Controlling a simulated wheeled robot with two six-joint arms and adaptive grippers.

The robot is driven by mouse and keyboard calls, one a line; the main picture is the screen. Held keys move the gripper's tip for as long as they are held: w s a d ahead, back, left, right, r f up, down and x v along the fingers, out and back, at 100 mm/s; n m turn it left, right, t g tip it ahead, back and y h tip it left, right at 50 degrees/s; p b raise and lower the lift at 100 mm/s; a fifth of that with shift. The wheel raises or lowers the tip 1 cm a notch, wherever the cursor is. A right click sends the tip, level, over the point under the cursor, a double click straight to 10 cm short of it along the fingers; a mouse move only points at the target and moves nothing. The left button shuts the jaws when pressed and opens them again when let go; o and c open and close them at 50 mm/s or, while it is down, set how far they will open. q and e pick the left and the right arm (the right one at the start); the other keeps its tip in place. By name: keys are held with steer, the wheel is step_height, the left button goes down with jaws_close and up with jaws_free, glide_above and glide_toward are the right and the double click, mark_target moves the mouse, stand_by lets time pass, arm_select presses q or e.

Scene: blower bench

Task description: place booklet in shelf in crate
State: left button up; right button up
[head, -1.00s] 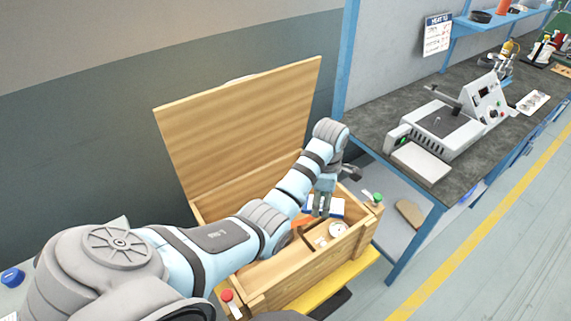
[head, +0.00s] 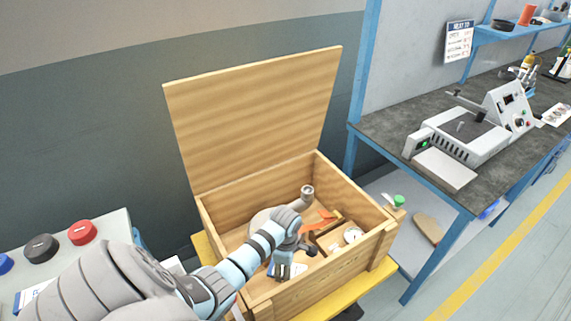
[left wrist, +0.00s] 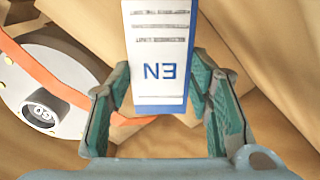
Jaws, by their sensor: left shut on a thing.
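My left gripper (head: 283,270) is inside the open wooden crate (head: 335,268), low near its front left part. It is shut on a white booklet (head: 298,270) with blue edges. In the left wrist view the booklet (left wrist: 160,50) stands out between the two fingers, with large blue letters by its lower end. A wooden divided section (head: 325,243) lies in the right part of the crate; whether this is the shelf I cannot tell. The booklet is left of it. Its far end is cut off in the wrist view. My right gripper is not in view.
The crate lid (head: 260,120) stands open at the back. A round pale housing (left wrist: 45,95) with an orange strap (left wrist: 50,75) lies beside the gripper. A workbench (head: 388,135) stands to the right.

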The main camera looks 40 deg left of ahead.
arm_select(q)
step_height(320, 180, down, 4)
steer(key=shift+d+r+b, duration=0.1)
steer(key=shift+b, duration=0.55)
steer(key=shift+r, duration=0.1)
steer(key=o, duration=1.2)
step_height(320, 180, up, 12)
steer(key=p, duration=0.5)
